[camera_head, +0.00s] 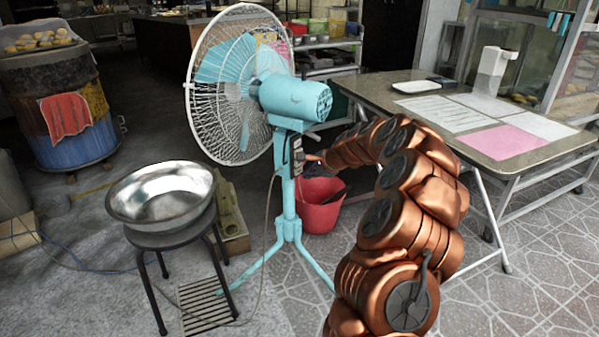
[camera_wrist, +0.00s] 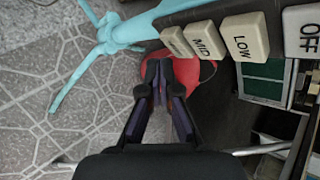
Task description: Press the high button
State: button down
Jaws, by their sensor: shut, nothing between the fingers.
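The blue standing fan (camera_head: 290,98) has its control box (camera_head: 298,155) on the pole. In the wrist view, a row of cream buttons runs across the top: the OFF button (camera_wrist: 304,32), the LOW button (camera_wrist: 244,37), the MID button (camera_wrist: 206,40), and a last, smaller-looking button (camera_wrist: 176,42) at the left end whose label I cannot read; by order it is the high button. My gripper (camera_wrist: 161,78) is shut and empty, its dark fingertips just below the high and MID buttons in the picture. Whether they touch is unclear. In the head view my arm's end reaches the control box.
A red bucket (camera_head: 321,205) stands behind the fan's pole. A metal bowl (camera_head: 160,192) sits on a black stool (camera_head: 172,237) to the left. A table (camera_head: 420,105) with papers stands at the right. Tiled floor is open at the lower right.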

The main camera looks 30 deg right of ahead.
jog(key=shift+w+a+p, duration=0.35)
jog(key=shift+w+p, duration=0.4)
jog(key=shift+p, duration=0.1)
dwell(1.2)
dwell(0.4)
jog(key=shift+s+d+p, duration=0.3)
jog(key=shift+s+d, duration=0.05)
jog(key=shift+s, duration=0.4)
jog(key=shift+s+d+p, duration=0.2)
jog(key=shift+s+d, duration=0.15)
jog(key=shift+s, duration=0.4)
jog(key=shift+s+d+p, duration=0.2)
jog(key=shift+s+d, duration=0.15)
jog(key=shift+s, duration=0.45)
jog(key=shift+s+d+p, duration=0.2)
jog(key=shift+s+d, duration=0.15)
jog(key=shift+s, duration=0.4)
